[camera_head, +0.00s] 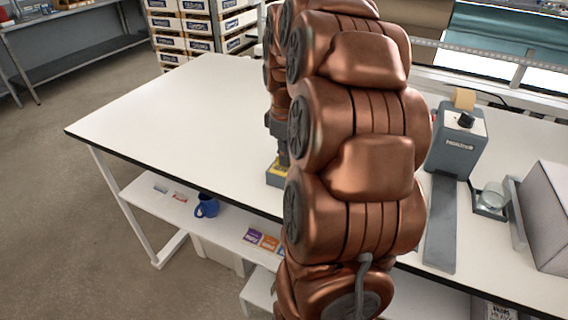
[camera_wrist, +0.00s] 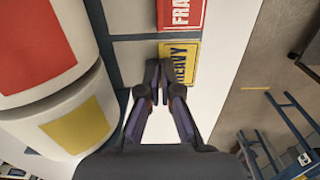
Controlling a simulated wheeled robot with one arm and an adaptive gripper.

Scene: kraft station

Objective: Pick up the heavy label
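The heavy label (camera_wrist: 187,60) is yellow with a dark border and "HEAVY" on it. It lies just below the red fragile label (camera_wrist: 181,12) in the wrist view. My gripper (camera_wrist: 159,72) points at the heavy label's left edge, and its fingertips overlap that edge in the picture. The fingertips are close together with a narrow gap. Whether the label's edge is between them, I cannot tell. In the head view, a yellow patch (camera_head: 275,178) shows low beside my arm, below the dark gripper (camera_head: 279,150). My arm hides most of that area.
Large white rounded objects with red and yellow squares (camera_wrist: 72,132) stand close left of my gripper in the wrist view. The white table (camera_head: 180,110) is clear on the left. A grey dispenser (camera_head: 456,145) and a box (camera_head: 548,215) stand at the right. A blue mug (camera_head: 206,206) sits on the lower shelf.

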